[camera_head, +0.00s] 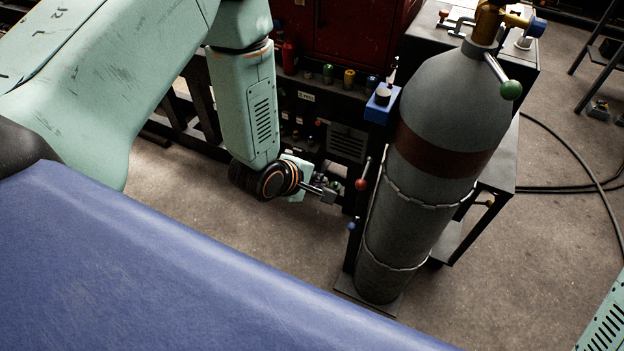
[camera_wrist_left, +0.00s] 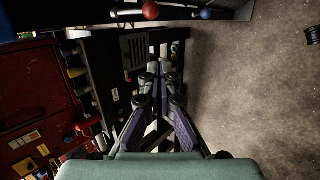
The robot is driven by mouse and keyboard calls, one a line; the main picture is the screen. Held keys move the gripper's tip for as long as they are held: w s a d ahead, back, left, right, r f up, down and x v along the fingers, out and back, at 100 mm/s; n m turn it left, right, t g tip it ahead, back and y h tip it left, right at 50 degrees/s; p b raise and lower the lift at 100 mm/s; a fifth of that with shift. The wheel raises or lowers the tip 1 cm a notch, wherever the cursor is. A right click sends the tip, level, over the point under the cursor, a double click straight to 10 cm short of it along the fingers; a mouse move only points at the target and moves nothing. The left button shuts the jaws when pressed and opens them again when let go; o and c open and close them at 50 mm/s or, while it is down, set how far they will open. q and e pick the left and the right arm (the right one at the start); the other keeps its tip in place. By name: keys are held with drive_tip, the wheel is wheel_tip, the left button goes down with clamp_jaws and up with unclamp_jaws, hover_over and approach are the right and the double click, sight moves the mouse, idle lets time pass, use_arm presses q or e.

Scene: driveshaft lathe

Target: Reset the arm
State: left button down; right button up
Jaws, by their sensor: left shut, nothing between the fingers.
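My left arm comes in from the upper left in the head view and bends down. Its gripper (camera_head: 328,193) is at the end of the wrist, just left of the gas cylinder, with a gap between them. In the left wrist view the two fingers of the left gripper (camera_wrist_left: 156,75) come together at their tips, with nothing between them. My right gripper is not in view; only a pale green piece of my own body shows at the lower right of the head view.
A grey gas cylinder (camera_head: 428,150) with a red-brown band stands chained on a stand. A lever with a red knob (camera_head: 361,184) is close to the left gripper. A red cabinet (camera_head: 358,35) stands behind. Black cables lie on the floor at right. Concrete floor (camera_head: 540,250) is open there.

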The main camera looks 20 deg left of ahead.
use_arm(q)
drive_tip(key=shift+v, duration=0.85)
drive_tip(key=shift+s+f, duration=0.1)
drive_tip(key=s+f+m+g+b, duration=0.2)
drive_tip(key=s+f+m, duration=0.3)
drive_tip(key=s, duration=0.4)
drive_tip(key=s+a+f+m+g+y+b, duration=0.1)
drive_tip(key=s+f+m+g+b, duration=0.2)
drive_tip(key=s, duration=0.7)
drive_tip(key=s+a+f+m+g+y+b, duration=0.1)
drive_tip(key=s+f+m+g+b, duration=0.2)
drive_tip(key=s+f+m+b, duration=0.2)
drive_tip(key=s+f+m, duration=0.3)
drive_tip(key=s+f, duration=0.2)
drive_tip(key=shift+b, duration=0.35)
drive_tip(key=shift+a, duration=0.15)
